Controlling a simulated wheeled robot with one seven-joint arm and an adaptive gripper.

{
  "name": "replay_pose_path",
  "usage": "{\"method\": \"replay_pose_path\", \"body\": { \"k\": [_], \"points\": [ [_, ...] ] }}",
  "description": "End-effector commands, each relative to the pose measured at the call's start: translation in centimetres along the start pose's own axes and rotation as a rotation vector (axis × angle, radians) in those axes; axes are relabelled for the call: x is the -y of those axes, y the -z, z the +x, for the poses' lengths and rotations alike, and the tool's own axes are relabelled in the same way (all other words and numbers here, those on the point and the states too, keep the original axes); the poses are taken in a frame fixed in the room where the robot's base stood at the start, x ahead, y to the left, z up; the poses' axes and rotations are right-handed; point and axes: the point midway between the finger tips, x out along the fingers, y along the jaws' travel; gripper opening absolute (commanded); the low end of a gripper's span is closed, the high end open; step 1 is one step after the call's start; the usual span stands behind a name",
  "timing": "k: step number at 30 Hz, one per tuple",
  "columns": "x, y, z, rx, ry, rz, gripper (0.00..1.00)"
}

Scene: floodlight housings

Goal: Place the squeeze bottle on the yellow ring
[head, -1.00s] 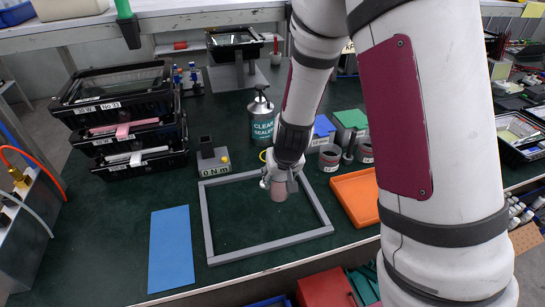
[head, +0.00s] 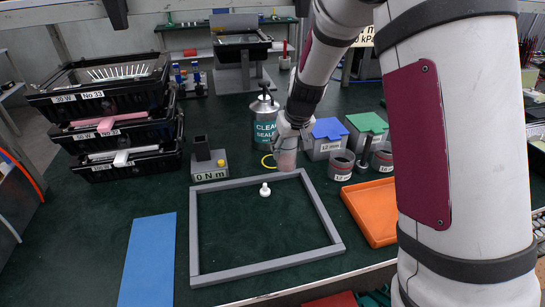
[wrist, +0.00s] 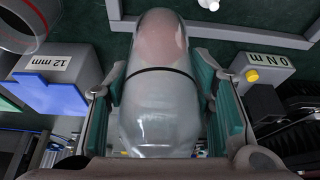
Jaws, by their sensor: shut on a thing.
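The squeeze bottle (head: 287,160) is translucent with a pinkish content and a dark band around it. My gripper (head: 287,145) is shut on it. In the wrist view the bottle (wrist: 160,85) lies between the teal pads of my gripper (wrist: 165,100). In the head view its lower end shows below the fingers, at the back bar of the grey frame. The yellow ring (head: 267,161) is on the green table just left of the bottle, partly hidden by it or the gripper. I cannot tell whether the bottle touches the table.
A small white piece (head: 265,190) stands inside the grey frame (head: 195,240). A 0 N m block (head: 209,165) is left; blue-lidded (head: 328,130) and green-lidded boxes, round cups and an orange tray (head: 372,210) are right.

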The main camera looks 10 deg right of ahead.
Motion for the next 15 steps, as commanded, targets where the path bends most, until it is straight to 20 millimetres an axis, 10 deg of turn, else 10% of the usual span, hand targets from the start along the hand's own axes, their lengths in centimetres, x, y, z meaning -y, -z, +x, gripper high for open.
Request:
{"method": "replay_pose_path", "body": {
  "k": [15],
  "points": [
    [0.0,6.8,8.1,-0.001,0.0,0.0,0.05]
  ]
}}
